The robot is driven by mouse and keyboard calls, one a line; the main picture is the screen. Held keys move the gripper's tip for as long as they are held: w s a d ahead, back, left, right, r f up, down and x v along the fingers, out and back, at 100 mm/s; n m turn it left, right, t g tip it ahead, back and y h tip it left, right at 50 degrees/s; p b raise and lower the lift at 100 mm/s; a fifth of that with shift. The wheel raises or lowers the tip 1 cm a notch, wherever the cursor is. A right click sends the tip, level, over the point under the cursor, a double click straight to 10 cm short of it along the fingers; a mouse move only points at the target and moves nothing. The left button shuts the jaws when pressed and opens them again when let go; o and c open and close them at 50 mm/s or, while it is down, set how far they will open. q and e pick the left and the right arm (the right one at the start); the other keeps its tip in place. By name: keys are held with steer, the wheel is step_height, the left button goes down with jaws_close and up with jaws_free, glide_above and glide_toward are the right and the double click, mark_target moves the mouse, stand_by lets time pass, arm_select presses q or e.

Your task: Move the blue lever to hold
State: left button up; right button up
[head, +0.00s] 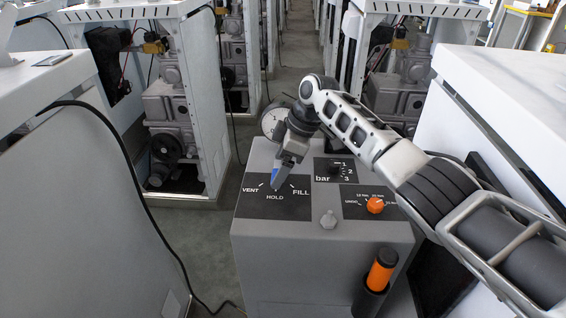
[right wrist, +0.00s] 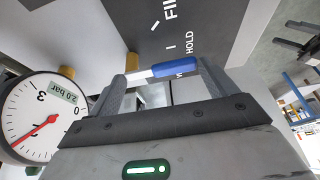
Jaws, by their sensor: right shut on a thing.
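The blue lever (head: 274,174) is on the dark VENT–HOLD–FILL panel (head: 250,208) on top of the grey dispenser box. My right gripper (head: 280,170) reaches down over this panel and partly hides the lever. In the right wrist view the blue lever handle (right wrist: 176,67) lies between the two fingertips of my right gripper (right wrist: 165,80), which is shut on it. The handle's end is beside the HOLD lettering and partly covers another label. The lever's exact setting is hard to tell. My left gripper is not seen in the head view.
A round gauge (right wrist: 40,118) with a 2.0 bar display stands beside the panel. An orange knob (head: 375,205), a black bar selector (head: 334,169) and an orange-topped handle (head: 381,270) are on the box. White cabinets flank it, and a black cable (head: 135,175) hangs at left.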

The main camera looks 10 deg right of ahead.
steer(key=o, duration=1.3)
steer(key=shift+c, duration=0.2)
arm_select(q)
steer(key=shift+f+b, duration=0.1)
steer(key=shift+b, duration=0.35)
arm_select(e)
steer(key=v, duration=1.6)
